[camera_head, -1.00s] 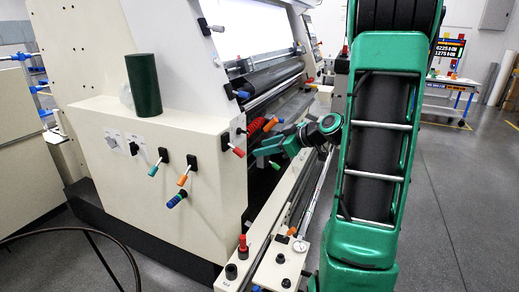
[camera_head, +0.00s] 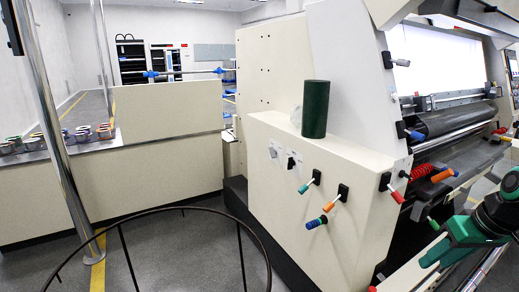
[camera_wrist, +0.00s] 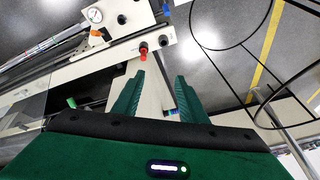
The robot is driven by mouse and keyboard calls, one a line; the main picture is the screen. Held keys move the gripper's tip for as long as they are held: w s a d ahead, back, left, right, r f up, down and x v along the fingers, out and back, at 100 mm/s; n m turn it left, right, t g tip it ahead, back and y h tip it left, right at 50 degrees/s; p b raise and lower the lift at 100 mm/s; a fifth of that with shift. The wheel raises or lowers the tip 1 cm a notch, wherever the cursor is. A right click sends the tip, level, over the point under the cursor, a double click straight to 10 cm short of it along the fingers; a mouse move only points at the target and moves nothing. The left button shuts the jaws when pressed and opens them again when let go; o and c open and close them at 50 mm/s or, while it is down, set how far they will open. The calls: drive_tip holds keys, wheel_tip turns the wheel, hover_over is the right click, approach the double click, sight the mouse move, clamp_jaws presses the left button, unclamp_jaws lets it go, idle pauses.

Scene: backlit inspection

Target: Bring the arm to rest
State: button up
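My gripper (camera_wrist: 160,78) is at the lower middle of the wrist view, with its two green ribbed fingers apart and no object held between them. A pale machine surface shows beyond the gap between the fingers. In the head view, part of my green arm end (camera_head: 470,235) enters at the right edge, beside the front of the cream machine (camera_head: 270,205). The rest of the arm is outside that view.
The machine's side carries levers with teal (camera_head: 305,188), orange (camera_head: 328,206) and red (camera_head: 397,196) grips. A dark green cylinder (camera_head: 315,110) stands on its ledge. A black wire hoop stand (camera_head: 240,222) and a metal post (camera_head: 62,150) stand left, on grey floor.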

drive_tip(key=s+a+m+g+h, duration=0.1)
drive_tip(key=s+m+g, duration=0.3)
drive_tip(key=s, duration=1.1)
drive_tip(key=a+m, duration=0.1)
drive_tip(key=m, duration=0.1)
drive_tip(key=shift+s+r+m, duration=0.3)
drive_tip(key=shift+s+r, duration=0.1)
drive_tip(key=shift+w+f, duration=0.25)
drive_tip(key=shift+w, duration=0.4)
drive_tip(key=shift+c, duration=0.4)
